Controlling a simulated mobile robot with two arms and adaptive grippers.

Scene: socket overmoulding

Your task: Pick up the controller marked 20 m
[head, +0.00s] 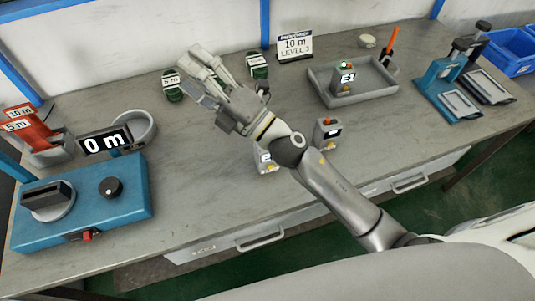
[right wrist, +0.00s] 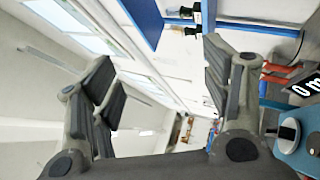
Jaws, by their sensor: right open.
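My right gripper (head: 204,72) is open and empty, raised over the back of the bench; it also shows in the right wrist view (right wrist: 158,70). No label reading 20 m is legible. Small grey boxes with coloured buttons stand on the bench: one (head: 327,133) right of my forearm, and one (head: 266,163) partly hidden behind it, its label cut off. A third box (head: 345,82), marked E1, sits in the grey tray (head: 320,92). Two green items with white tags, one at left (head: 174,95) and one at right (head: 258,72), stand near the wall behind my gripper. My left gripper is out of view.
A blue machine (head: 130,190) with a knob and a 0 m display (head: 104,142) stand at left, near red holders (head: 42,135) tagged 10 m and 5 m. A sign (head: 295,46) reads 10 m LEVEL 3. Blue and dark fixtures (head: 437,80) stand at right. The bench's front middle is mostly clear.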

